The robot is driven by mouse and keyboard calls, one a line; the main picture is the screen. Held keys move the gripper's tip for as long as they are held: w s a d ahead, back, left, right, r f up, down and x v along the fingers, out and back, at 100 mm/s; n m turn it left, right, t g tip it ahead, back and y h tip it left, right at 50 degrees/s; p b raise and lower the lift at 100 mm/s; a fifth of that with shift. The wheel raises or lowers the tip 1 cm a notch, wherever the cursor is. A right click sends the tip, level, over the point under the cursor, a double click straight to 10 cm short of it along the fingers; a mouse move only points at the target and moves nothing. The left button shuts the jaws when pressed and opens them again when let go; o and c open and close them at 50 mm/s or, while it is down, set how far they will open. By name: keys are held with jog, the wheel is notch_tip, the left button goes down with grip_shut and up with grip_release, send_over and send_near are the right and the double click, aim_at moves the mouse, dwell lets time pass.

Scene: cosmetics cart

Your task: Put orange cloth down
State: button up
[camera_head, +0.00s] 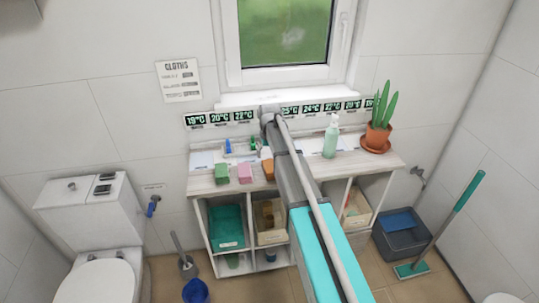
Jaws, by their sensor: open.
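A small orange block (268,169) lies at the front edge of the wooden cart top (205,185), just left of my arm. It may be a folded cloth or a sponge; I cannot tell which. A pink block (245,174) and a green block (222,174) lie in a row to its left. No other orange cloth can be made out. My arm crosses the middle of the cart and hides part of its top and shelves. My gripper's fingers cannot be made out, and whether anything is near them is hidden.
A green pump bottle (331,137) and a potted plant (378,133) stand on the cart's right side. Below are a teal bin (226,226) and a beige bin (270,237). A toilet (100,275) stands left; a dark bucket (402,238) and a teal mop (445,222) stand right.

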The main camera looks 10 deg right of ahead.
aim_at(269, 165)
notch_tip(269, 165, up, 7)
jog(key=p, duration=0.6)
jog(key=shift+r+p, duration=0.15)
jog(key=shift+p, duration=0.15)
dwell(0.4)
jog(key=s+m, duration=0.1)
jog(key=s, duration=2.8)
jog(key=shift+s+d, duration=0.15)
jog(key=shift+d, duration=0.1)
notch_tip(269, 165, down, 2)
jog(key=shift+f+b, duration=0.1)
jog(key=shift+b, duration=1)
